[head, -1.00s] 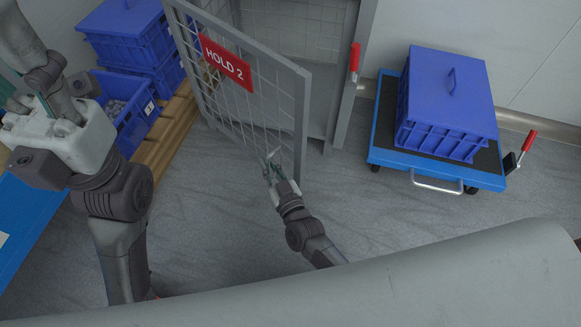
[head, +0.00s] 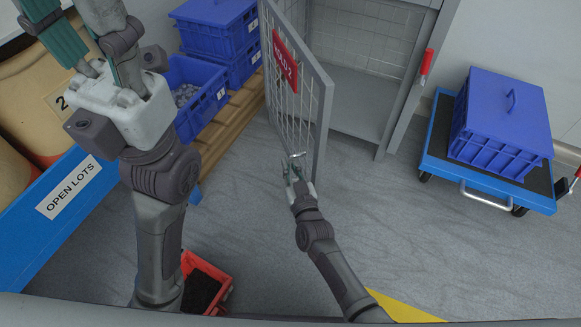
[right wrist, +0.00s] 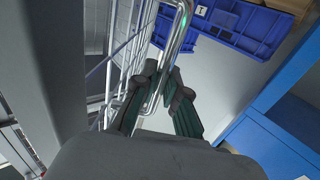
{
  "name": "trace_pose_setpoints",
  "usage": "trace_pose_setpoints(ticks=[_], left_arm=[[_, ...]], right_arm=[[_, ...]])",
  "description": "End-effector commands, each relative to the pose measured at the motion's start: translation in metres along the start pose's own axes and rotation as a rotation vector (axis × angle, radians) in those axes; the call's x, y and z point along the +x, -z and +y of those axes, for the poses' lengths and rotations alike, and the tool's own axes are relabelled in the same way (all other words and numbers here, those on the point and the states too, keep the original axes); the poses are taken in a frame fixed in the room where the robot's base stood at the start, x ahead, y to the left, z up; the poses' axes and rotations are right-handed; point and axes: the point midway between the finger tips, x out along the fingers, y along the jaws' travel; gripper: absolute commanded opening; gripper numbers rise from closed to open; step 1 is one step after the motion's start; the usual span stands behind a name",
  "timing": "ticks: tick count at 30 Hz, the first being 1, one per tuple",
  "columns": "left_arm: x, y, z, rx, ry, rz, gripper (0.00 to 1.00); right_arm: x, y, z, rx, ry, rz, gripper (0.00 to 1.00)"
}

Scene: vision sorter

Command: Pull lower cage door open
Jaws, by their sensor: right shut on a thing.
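The cage door (head: 312,110) is a grey mesh panel with a red HOLD 2 sign (head: 285,62). It stands swung well open, with the cage interior (head: 352,100) exposed to its right. My right gripper (head: 294,168) is at the door's lower outer part, shut on the metal handle (right wrist: 172,48). The right wrist view shows the bar between the green-padded fingers (right wrist: 160,85), beside the door mesh (right wrist: 127,55). My left gripper (head: 90,45) is large at the upper left, its fingers apart and empty, away from the door.
Blue crates (head: 215,40) stand on a wooden pallet (head: 238,120) left of the door. A blue cart (head: 435,150) with a closed crate (head: 505,120) stands at right. An OPEN LOTS bench (head: 40,235) and red bin (head: 218,275) are at left. The floor before the cage is clear.

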Motion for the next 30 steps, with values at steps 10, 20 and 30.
trace_pose_setpoints(ticks=[10,20,30], left_arm=[[-0.002,0.000,0.000,0.000,-0.001,-0.004,0.47],[-0.003,0.000,0.000,0.001,-0.005,-0.010,0.47],[-0.003,0.000,0.001,0.000,-0.003,-0.007,0.47]], right_arm=[[0.001,-0.001,0.001,0.001,-0.001,-0.003,0.37],[-0.011,-0.002,0.002,0.001,-0.001,-0.003,0.37],[-0.064,-0.002,0.002,0.002,-0.001,-0.005,0.37]])
